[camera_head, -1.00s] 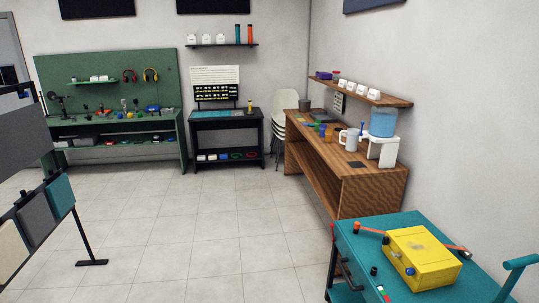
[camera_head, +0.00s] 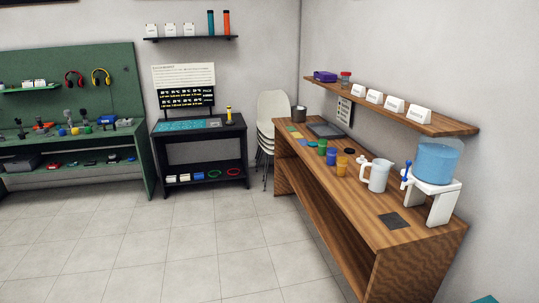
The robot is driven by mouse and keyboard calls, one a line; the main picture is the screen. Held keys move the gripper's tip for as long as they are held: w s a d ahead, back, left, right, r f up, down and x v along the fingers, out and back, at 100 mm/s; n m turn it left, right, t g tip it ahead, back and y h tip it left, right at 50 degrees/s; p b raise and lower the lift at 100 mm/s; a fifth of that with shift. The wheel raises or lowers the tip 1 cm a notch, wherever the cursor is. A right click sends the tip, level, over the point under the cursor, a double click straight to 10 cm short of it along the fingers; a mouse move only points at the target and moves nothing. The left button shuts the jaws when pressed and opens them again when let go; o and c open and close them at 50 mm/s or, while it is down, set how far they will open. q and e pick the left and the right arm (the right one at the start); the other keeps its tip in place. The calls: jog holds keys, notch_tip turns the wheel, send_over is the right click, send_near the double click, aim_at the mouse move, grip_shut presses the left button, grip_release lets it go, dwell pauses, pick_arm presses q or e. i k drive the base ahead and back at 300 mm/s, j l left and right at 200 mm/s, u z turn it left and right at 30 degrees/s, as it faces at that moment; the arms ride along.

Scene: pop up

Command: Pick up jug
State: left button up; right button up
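A white jug (camera_head: 376,175) with a handle stands upright on the wooden counter (camera_head: 400,238) at the right. It is between the small coloured cups and the white dispenser stand. Neither of my grippers shows in the head view, so whether they are open or shut is hidden.
A blue water container (camera_head: 436,162) sits on a white stand (camera_head: 442,195) right of the jug. A dark square pad (camera_head: 394,221) lies in front. Coloured cups (camera_head: 331,156) stand behind. A wall shelf (camera_head: 400,112) hangs above. The tiled floor (camera_head: 220,250) left of the counter is clear.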

aim_at(380, 170)
jog(key=i+j+z, duration=0.15)
jog(key=i+z, duration=0.15)
jog(key=i, duration=0.2)
jog(key=i+j+z, duration=0.35)
jog(key=i, duration=0.15)
